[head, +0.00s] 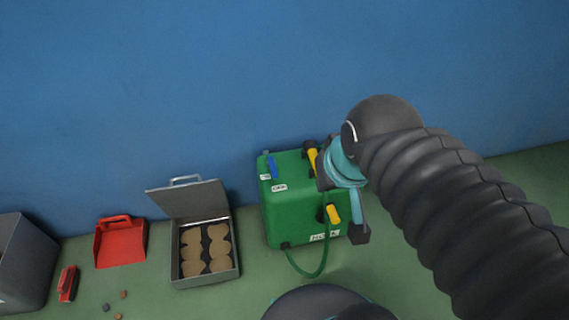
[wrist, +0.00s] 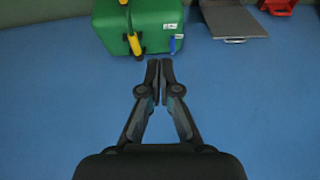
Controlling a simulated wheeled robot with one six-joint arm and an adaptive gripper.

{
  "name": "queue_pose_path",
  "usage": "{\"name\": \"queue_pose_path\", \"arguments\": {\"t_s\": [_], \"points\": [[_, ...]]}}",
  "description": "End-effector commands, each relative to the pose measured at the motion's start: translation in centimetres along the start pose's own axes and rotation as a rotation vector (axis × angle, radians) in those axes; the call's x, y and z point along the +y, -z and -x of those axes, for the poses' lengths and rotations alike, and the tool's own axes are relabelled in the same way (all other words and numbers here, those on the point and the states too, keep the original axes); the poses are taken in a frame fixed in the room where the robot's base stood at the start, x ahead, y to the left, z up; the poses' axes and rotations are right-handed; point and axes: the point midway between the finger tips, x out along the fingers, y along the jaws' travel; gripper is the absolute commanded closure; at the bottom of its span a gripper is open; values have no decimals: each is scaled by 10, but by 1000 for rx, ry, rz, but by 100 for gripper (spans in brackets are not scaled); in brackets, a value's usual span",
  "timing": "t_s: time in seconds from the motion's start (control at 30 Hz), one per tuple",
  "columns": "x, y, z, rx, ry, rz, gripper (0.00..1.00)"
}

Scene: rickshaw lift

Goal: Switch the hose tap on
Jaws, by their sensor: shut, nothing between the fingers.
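A green box (head: 290,220) stands on the floor against the blue wall. It has a blue lever (head: 272,167) at its top left, a yellow handle (head: 312,158) at its top and another yellow handle (head: 333,214) low on the front. A green hose (head: 322,262) loops at its base. My arm hides the box's right side in the head view.
An open grey case (head: 176,262) with round brown items stands left of the box. Farther left are a red dustpan (head: 121,245), a red tool (head: 67,284) and a grey bin (head: 24,262). Small bits lie on the floor. The wall above is clear.

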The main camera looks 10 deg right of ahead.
Motion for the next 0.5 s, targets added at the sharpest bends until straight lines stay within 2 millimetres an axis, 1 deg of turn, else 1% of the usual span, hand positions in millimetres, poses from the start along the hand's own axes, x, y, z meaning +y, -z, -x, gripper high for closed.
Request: {"name": "queue_pose_path", "arguments": {"t_s": [0.17,0.27,0.37,0.5], "points": [[-3,21,-16,-91,25,-142,100],[-2,39,-30,-163,46,-270,100],[1,58,-46,-236,65,-401,100],[6,84,-74,-339,91,-583,100]]}}
